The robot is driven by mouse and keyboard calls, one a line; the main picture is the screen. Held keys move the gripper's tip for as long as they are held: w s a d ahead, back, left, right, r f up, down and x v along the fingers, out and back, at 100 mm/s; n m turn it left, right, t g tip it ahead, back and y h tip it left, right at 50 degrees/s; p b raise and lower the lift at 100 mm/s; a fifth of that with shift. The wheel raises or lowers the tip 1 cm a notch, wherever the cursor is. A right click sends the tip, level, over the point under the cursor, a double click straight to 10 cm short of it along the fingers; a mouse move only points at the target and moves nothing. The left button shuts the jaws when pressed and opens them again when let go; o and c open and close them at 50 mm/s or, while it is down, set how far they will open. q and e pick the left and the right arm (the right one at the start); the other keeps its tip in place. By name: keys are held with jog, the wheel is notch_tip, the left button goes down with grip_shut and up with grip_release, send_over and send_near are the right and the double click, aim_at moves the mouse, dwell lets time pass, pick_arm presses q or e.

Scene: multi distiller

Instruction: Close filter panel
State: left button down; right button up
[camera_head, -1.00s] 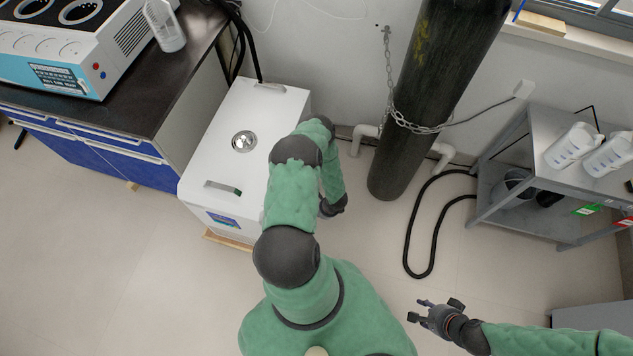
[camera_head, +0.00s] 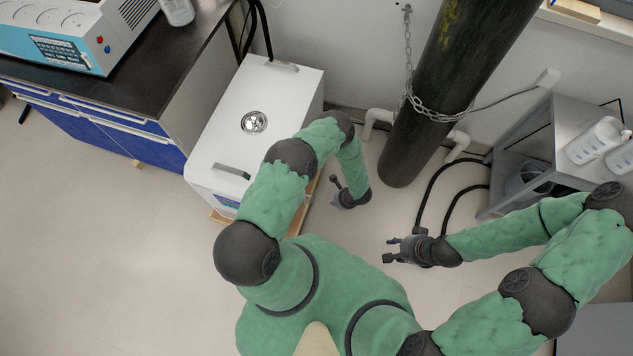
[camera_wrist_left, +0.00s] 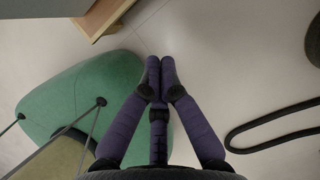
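The white cabinet (camera_head: 250,125) stands left of centre in the head view, with a round metal cap and two handles on top. I cannot make out a filter panel on it; its right side is mostly hidden by my left arm. My left gripper (camera_head: 336,188) is low beside the cabinet's right side, apart from it. In the left wrist view the fingers of my left gripper (camera_wrist_left: 160,72) are together with nothing between them. My right gripper (camera_head: 392,250) is over the floor at right of centre, its fingers apart and empty.
A dark gas cylinder (camera_head: 430,110) is chained at the wall behind my grippers. A black hose (camera_head: 432,192) lies on the floor near it. A grey shelf (camera_head: 520,150) stands right, a blue bench (camera_head: 120,130) left. The cabinet's wooden base (camera_wrist_left: 105,17) shows in the left wrist view.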

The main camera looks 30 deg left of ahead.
pick_arm(q)
jog(key=a+f+b, duration=0.5)
jog(key=a+f, duration=0.2)
jog(key=f, duration=0.2)
jog(key=shift+s+a, duration=0.15)
jog(key=shift+a, duration=0.1)
pick_arm(e)
notch_tip(320, 180, down, 5)
jog(key=shift+f, duration=0.2)
